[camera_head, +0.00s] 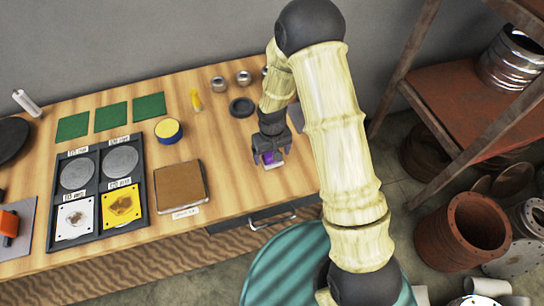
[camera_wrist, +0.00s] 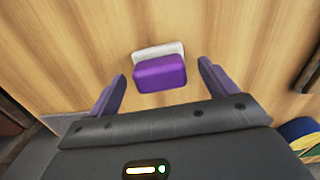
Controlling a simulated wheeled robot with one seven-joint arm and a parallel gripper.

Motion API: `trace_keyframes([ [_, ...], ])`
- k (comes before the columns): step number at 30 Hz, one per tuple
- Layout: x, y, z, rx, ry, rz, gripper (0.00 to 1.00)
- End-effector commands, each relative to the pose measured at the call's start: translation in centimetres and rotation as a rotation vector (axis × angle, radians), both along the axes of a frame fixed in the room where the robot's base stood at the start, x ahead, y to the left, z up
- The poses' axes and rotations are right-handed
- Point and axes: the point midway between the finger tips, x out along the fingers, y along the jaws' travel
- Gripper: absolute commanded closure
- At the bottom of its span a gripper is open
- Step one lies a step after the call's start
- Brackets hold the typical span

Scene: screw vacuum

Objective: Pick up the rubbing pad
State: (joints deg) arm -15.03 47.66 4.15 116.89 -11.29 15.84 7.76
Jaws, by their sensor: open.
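The rubbing pad appears to be a small purple block (camera_wrist: 160,73) with a white edge or layer behind it. It lies on the wooden table (camera_head: 225,175) and shows in the wrist view between my fingers. In the head view the pad (camera_head: 271,158) is partly hidden under my gripper (camera_head: 269,155), near the table's front edge. In the wrist view my gripper (camera_wrist: 162,78) is open, with one finger on each side of the pad and a visible gap on both sides. The height of the fingertips over the table is hard to tell.
A brown block (camera_head: 180,186) lies left of my gripper, and a round yellow-topped tin (camera_head: 168,129) stands behind it. A dark tray (camera_head: 91,232) holds labelled discs and plates. Black ring (camera_head: 242,107) and metal cups stand behind. Shelving (camera_head: 462,100) is right.

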Motion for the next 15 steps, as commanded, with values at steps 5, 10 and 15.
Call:
trace_keyframes([
  [5, -0.03, 0.01, -0.99, 0.0, 0.0, 0.001, 0.15],
  [10, 0.0, 0.01, -0.99, 0.0, -0.001, 0.0, 0.15],
  [15, -0.01, 0.01, -0.98, 0.0, -0.001, 0.0, 0.15],
])
